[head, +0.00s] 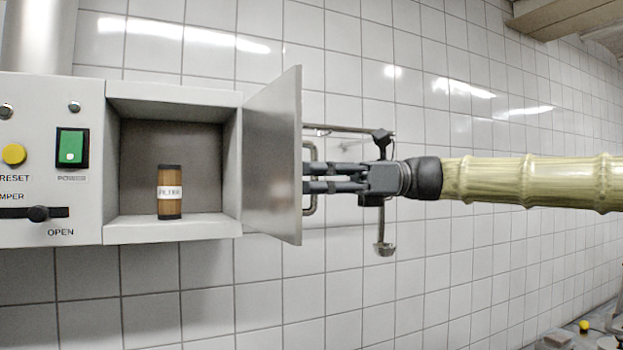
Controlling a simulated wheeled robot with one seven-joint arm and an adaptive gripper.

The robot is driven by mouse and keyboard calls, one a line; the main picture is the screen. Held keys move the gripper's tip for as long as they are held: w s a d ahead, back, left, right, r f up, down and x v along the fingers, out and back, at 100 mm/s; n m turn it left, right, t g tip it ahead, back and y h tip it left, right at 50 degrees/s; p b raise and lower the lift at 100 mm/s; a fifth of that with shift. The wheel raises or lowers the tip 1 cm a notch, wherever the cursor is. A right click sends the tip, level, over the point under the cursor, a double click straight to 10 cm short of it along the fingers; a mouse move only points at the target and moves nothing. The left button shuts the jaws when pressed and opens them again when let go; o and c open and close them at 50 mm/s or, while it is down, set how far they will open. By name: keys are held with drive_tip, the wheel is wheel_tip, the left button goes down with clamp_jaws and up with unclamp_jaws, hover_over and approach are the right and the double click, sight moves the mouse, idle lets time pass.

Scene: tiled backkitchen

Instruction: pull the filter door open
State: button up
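The filter door (287,160) is a grey metal panel, hinged at the right side of an open box compartment (172,229). It stands swung well out, and the inside of the compartment shows. A bracket-shaped handle (313,207) is on the door's right-hand face. My gripper (308,178) reaches in from the right, its two dark fingers level with the handle's middle and overlapping it. A small gap shows between the fingers; whether they clamp the handle is unclear. A brown cylinder filter (170,206) with a white label stands upright inside the compartment.
Left of the compartment, a control panel (40,150) carries a yellow button (14,154), a green switch (71,146) and a damper slider (38,213). White tiled wall lies behind. Clutter (590,333) sits low at the far right.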

drive_tip(key=shift+d, duration=0.15)
drive_tip(key=v, duration=1.2)
drive_tip(key=shift+w, duration=0.1)
idle(0.3)
